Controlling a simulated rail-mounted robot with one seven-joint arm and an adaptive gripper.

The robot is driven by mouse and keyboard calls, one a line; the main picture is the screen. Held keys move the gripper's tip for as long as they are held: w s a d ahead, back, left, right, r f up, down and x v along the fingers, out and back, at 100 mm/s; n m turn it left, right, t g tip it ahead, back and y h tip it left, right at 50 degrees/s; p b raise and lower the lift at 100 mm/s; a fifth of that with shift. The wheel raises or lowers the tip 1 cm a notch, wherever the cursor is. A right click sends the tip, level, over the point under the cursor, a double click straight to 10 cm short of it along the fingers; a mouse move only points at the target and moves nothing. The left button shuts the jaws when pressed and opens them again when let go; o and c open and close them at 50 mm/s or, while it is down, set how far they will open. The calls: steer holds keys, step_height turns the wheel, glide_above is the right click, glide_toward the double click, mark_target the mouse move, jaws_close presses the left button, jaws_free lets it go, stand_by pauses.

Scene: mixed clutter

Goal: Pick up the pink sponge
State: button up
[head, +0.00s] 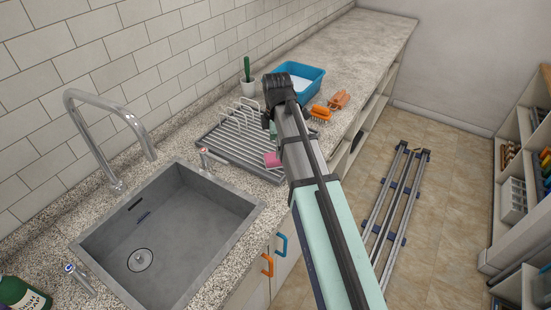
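The pink sponge (272,160) lies at the right side of the grey ridged drying rack, beside my arm. Part of it may be hidden behind the arm. My gripper (267,121) is only partly visible as dark parts below the black wrist, above the rack's right edge. It appears apart from the sponge, farther along the counter. Its fingers are too small and too covered to tell whether they are open or shut.
The drying rack (232,148) has upright wire loops. A cup with a green brush (247,86), blue basin (311,74), orange brush (320,113) and orange-brown item (339,100) stand near the arm. The sink (170,235) and its tall faucet (140,130) are left. The far counter is clear.

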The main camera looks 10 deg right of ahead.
steer(key=shift+s+a+f+p, duration=0.1)
steer(key=shift+f+p, duration=0.2)
steer(key=shift+f, duration=0.2)
steer(key=shift+s+a+f+p, duration=0.1)
steer(key=shift+f+p, duration=0.15)
steer(key=shift+f, duration=0.2)
steer(key=shift+f+p, duration=0.5)
steer(key=shift+f, duration=1.3)
steer(key=c, duration=1.1)
steer(key=shift+r, duration=0.1)
step_height(320, 180, up, 19)
steer(key=b, duration=0.4)
step_height(320, 180, down, 12)
steer(key=m, duration=1.8)
steer(key=shift+s, duration=0.15)
steer(key=shift+f, duration=0.65)
